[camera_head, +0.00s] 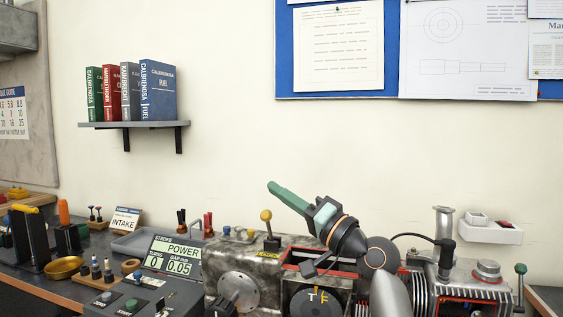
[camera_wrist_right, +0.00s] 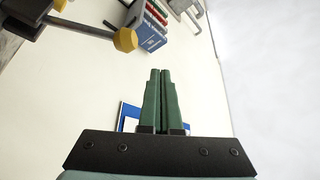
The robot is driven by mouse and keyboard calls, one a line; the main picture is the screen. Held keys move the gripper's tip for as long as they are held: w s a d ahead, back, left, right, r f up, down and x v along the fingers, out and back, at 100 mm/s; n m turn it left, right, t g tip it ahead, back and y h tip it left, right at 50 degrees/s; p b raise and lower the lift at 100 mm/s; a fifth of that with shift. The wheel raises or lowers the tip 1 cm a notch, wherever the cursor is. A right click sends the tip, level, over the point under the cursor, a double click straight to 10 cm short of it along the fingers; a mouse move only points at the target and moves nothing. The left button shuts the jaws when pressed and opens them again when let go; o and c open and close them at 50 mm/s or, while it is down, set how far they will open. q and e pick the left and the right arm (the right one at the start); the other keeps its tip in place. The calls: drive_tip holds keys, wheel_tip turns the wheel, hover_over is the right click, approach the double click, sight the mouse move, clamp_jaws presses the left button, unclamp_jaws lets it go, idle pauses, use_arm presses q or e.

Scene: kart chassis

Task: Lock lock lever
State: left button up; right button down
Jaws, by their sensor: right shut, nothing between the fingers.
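A lever with a yellow ball knob (camera_head: 266,215) stands upright on a dark base on top of the grey metal machine (camera_head: 225,255). A small yellow label (camera_head: 268,254) sits below it, too small to read surely. My right gripper (camera_head: 272,187) is shut and empty, with green fingers pointing up and left. In the picture its fingertips are just above the knob, apart from it. In the right wrist view the shut fingers (camera_wrist_right: 161,72) show in the middle, and the yellow knob (camera_wrist_right: 125,39) is at upper left, clear of them. My left gripper is not in view.
A second lever with a green knob (camera_head: 520,268) stands at the far right by the finned engine (camera_head: 470,290). A display box (camera_head: 176,262) and small tools crowd the bench at left. A book shelf (camera_head: 135,125) hangs on the wall.

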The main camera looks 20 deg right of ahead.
drive_tip(key=s+a+r+p, duration=0.2)
drive_tip(key=s+a+r, duration=0.1)
drive_tip(key=s+r, duration=0.6)
drive_tip(key=s, duration=0.3)
drive_tip(key=shift+s+a, duration=0.4)
